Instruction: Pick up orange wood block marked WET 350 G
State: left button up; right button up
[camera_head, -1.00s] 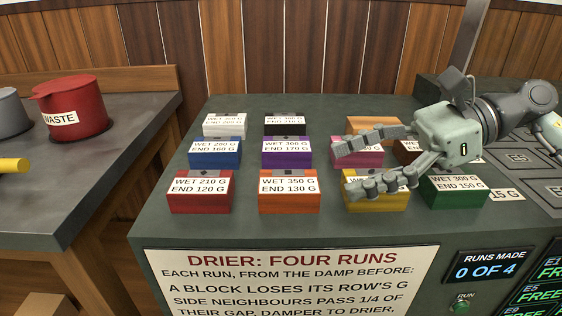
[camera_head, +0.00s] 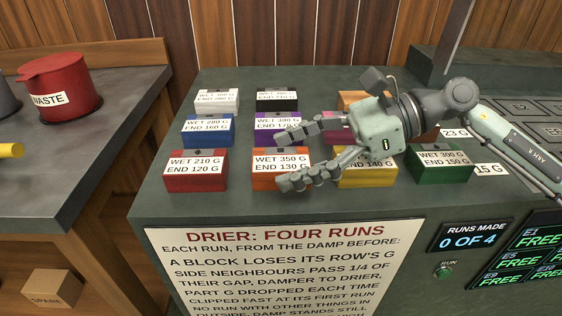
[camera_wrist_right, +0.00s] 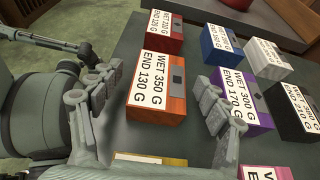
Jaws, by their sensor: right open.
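The orange block (camera_head: 268,182) marked WET 350 G, END 130 G sits in the front row on the dark green drier top, between the red block (camera_head: 197,183) and the yellow block (camera_head: 375,180). It also shows in the right wrist view (camera_wrist_right: 155,103). My right gripper (camera_head: 281,160) is open and empty, its fingers pointing left. In the head view its fingers overlap the right part of the orange block. In the wrist view the two fingers (camera_wrist_right: 141,120) lie on either side of the block's near end. Contact cannot be told. My left gripper is not in view.
A purple block (camera_head: 262,138) stands behind the orange one, and a blue block (camera_head: 200,138) behind the red. A green block (camera_head: 445,175) is at the right. White and black blocks stand at the back. A red WASTE pot (camera_head: 66,92) stands on the left counter.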

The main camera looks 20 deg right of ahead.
jog(key=shift+c, duration=0.6)
jog(key=c, duration=1.2)
